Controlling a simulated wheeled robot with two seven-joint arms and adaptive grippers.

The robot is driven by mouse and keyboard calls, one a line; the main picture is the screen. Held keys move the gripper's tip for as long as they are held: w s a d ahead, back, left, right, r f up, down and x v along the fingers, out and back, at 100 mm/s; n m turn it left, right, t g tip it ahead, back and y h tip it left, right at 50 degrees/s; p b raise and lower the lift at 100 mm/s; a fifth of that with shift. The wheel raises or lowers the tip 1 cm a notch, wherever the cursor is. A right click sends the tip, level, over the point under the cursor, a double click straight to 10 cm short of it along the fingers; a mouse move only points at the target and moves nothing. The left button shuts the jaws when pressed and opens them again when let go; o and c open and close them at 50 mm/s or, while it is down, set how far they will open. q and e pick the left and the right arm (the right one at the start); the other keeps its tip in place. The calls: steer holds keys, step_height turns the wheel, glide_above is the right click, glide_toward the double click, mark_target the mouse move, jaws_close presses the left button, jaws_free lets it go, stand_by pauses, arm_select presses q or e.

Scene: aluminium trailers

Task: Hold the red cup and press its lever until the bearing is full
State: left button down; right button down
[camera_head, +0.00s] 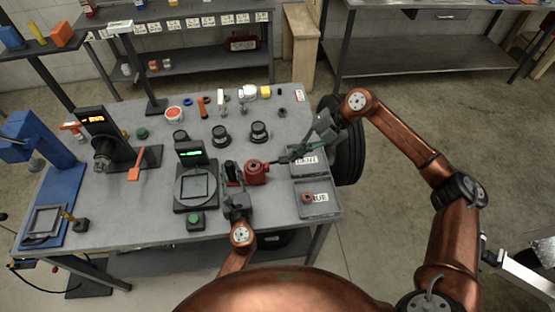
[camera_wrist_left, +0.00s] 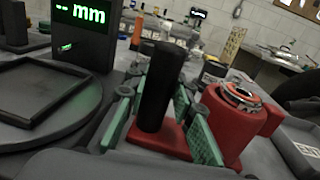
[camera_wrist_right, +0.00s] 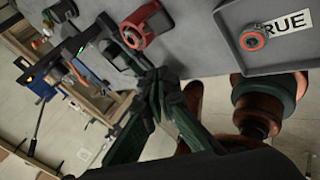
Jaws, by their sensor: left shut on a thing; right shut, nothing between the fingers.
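The red cup (camera_head: 255,174) stands on the grey table right of the round-plate gauge. In the left wrist view the cup (camera_wrist_left: 235,125) has a metal ring (camera_wrist_left: 242,93) in its top, and a black upright handle (camera_wrist_left: 157,88) rises from its red base. My left gripper (camera_head: 233,177) is shut around this handle, green pads on both sides. My right gripper (camera_head: 274,161) is shut and empty, its tips just right of the cup. The cup's lever is not clear. In the right wrist view the cup (camera_wrist_right: 140,24) lies beyond the closed fingertips (camera_wrist_right: 147,70).
Two labelled grey trays stand at the table's right edge; the front one (camera_head: 325,208) holds a small red ring part (camera_head: 308,198). The gauge (camera_head: 194,187) with a green display is close on the left. Black pots (camera_head: 259,132) and small parts stand behind.

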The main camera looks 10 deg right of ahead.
mark_target(280, 161)
steer(key=w+a+r+n+t+h, duration=0.2)
steer(key=a+n+t, duration=0.1)
steer(key=n, duration=0.8)
steer(key=w+a+r+n+t+h, duration=0.2)
steer(key=a+n+t+h, duration=0.1)
steer(key=n, duration=0.8)
steer(key=shift+a+r+n+t, duration=0.25)
steer(key=shift+a+n+t, duration=0.2)
steer(key=shift+a, duration=0.65)
steer(key=shift+d+f, duration=0.4)
steer(key=shift+f, duration=1)
steer(key=shift+d+f, duration=0.45)
steer(key=shift+f, duration=1)
steer(key=shift+d+f, duration=0.4)
steer(key=shift+f, duration=1)
steer(key=shift+f, duration=0.1)
steer(key=shift+s+d+f, duration=0.1)
steer(key=shift+f, duration=0.2)
steer(key=shift+d+f, duration=0.25)
steer(key=shift+f, duration=0.35)
steer(key=shift+d+f, duration=0.2)
steer(key=shift+f, duration=0.35)
